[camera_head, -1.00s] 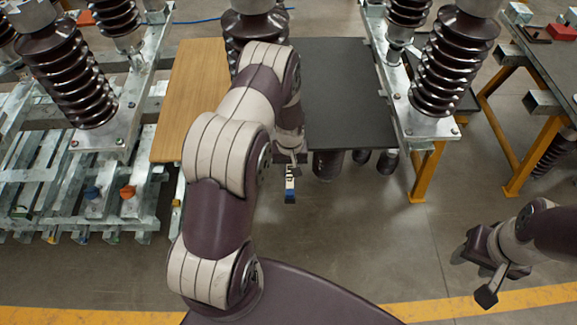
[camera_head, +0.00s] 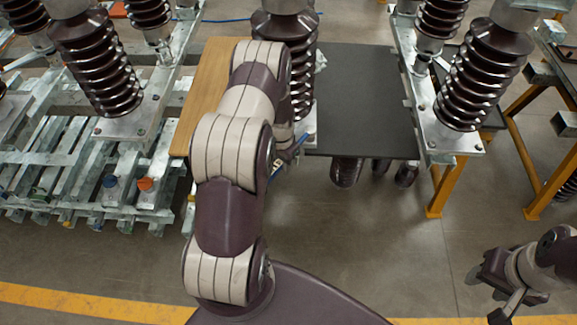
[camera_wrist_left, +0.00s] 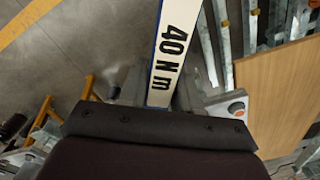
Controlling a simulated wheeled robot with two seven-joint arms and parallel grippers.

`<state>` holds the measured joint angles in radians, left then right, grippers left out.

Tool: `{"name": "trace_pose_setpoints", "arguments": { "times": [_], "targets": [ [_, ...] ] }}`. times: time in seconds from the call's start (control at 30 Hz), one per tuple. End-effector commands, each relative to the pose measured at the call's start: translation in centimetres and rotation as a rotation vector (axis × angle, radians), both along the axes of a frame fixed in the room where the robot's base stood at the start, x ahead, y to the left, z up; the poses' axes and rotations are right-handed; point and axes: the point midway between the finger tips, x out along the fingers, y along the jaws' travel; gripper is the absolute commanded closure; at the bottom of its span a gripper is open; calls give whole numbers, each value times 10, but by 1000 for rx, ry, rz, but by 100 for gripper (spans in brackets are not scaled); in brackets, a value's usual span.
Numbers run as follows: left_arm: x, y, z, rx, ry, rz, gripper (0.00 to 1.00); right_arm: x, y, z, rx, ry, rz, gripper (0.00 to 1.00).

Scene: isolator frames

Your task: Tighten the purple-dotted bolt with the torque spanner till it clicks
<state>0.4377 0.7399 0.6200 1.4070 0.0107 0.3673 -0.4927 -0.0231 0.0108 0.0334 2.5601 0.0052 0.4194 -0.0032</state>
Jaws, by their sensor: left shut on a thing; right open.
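The torque spanner, a white and blue bar marked "40 N m" (camera_wrist_left: 172,52), runs up from my left gripper in the left wrist view. In the head view a short blue and white piece of the spanner (camera_head: 279,168) shows beside the left gripper (camera_head: 287,150), which is shut on it next to the middle insulator's base. The spanner's working end cannot be made out. I cannot pick out a purple-dotted bolt. A bolt-like part with an orange-red mark (camera_wrist_left: 237,109) shows in the wrist view. My right gripper (camera_head: 492,294) is open and empty at the lower right, above the floor.
A wooden board (camera_head: 205,85) and a black tabletop (camera_head: 365,100) flank the middle ribbed insulator (camera_head: 304,80). More insulators on metal frames stand left and right. Galvanized rails (camera_head: 60,165) crowd the left. Yellow table legs (camera_head: 441,190) stand right of centre. The front floor is open.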

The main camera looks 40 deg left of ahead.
Motion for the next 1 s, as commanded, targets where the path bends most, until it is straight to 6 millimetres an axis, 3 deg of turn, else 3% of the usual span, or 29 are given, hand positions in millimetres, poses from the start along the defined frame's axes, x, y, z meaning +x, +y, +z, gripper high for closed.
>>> {"name": "trace_pose_setpoints", "arguments": {
  "times": [0.17,0.73,1.0],
  "targets": [
    [2,0,10,2,-4,0,100,0,0,7,0,0,0,52],
    [1,-1,69,1,-2,3,100,0,0,52,0,0,0,52],
    [1,-1,71,1,-2,3,100,0,0,52,0,0,0,52]
  ]
}}
